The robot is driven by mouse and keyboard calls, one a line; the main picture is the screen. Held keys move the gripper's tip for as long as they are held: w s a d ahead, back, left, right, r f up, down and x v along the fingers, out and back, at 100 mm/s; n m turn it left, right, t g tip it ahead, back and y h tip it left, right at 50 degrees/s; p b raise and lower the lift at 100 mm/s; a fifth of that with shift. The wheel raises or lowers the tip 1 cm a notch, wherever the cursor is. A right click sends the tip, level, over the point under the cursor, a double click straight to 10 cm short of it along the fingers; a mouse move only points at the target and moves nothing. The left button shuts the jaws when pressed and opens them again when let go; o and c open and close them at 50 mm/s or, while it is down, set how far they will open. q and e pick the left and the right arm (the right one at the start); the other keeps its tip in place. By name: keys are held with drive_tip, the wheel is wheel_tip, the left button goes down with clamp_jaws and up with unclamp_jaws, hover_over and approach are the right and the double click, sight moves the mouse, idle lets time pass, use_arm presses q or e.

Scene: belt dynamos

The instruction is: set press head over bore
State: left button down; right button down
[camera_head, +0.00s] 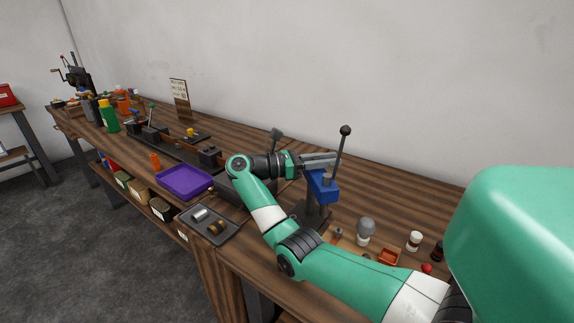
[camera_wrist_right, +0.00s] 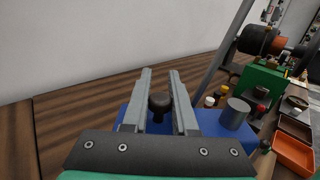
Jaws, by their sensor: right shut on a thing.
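The press stands on the bench with a blue press head (camera_head: 322,186) on a dark base and a long lever with a black ball knob (camera_head: 346,130) rising at its back. My right gripper (camera_head: 322,160) reaches in from the left at the top of the blue head. In the right wrist view its two fingers (camera_wrist_right: 160,95) stand on either side of a dark knob (camera_wrist_right: 159,103) above the blue head (camera_wrist_right: 210,122), shut on it. I cannot make out the bore. My left gripper is out of view.
A purple tray (camera_head: 184,182) and a grey tray (camera_head: 209,226) with small parts lie left of my right arm. A grey-topped bulb shape (camera_head: 365,231), an orange box (camera_head: 389,257) and small bottles (camera_head: 414,241) stand to the right. The wall is behind the bench.

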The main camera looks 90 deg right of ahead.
idle(0.4)
drive_tip(key=c, duration=0.7)
unclamp_jaws()
